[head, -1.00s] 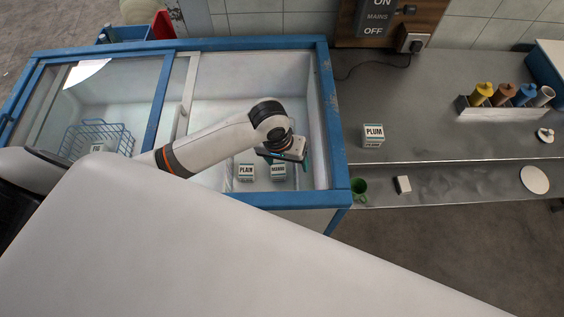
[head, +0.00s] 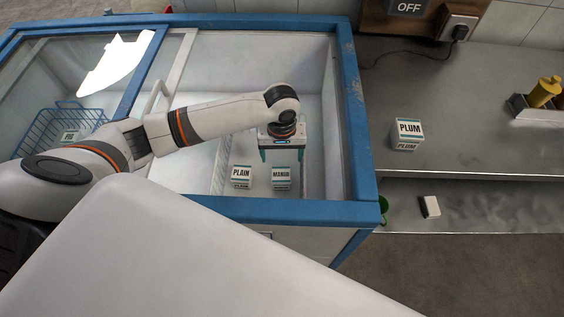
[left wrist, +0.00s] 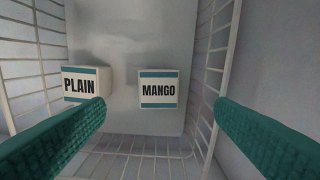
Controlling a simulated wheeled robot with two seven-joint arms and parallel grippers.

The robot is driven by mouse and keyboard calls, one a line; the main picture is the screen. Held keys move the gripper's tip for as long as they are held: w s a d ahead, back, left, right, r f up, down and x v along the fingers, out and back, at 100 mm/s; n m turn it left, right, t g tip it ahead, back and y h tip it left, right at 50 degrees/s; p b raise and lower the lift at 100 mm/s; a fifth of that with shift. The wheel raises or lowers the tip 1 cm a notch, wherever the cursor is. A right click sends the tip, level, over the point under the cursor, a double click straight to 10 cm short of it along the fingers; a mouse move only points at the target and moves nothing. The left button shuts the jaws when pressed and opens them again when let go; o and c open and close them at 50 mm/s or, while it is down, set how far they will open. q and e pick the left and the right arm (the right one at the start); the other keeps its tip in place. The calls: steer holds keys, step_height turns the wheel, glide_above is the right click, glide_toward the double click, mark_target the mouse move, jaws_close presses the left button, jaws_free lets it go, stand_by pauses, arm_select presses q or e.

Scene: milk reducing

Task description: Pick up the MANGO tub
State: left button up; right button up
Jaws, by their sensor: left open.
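My right gripper is out of view.
The freezer's blue rim (head: 365,130) surrounds the tubs. White wire basket walls (left wrist: 215,60) stand close on both sides. A blue wire basket (head: 50,135) holds a FIG tub (head: 70,136) at left. A PLUM tub (head: 409,130) stands on the grey counter (head: 450,110).

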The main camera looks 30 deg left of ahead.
mark_target(281, 175)
arm_select(q)
steer(key=f, duration=1.2)
steer(key=shift+s+f+b, duration=0.25)
steer(key=shift+f+b, duration=0.05)
steer(key=c, duration=1.1)
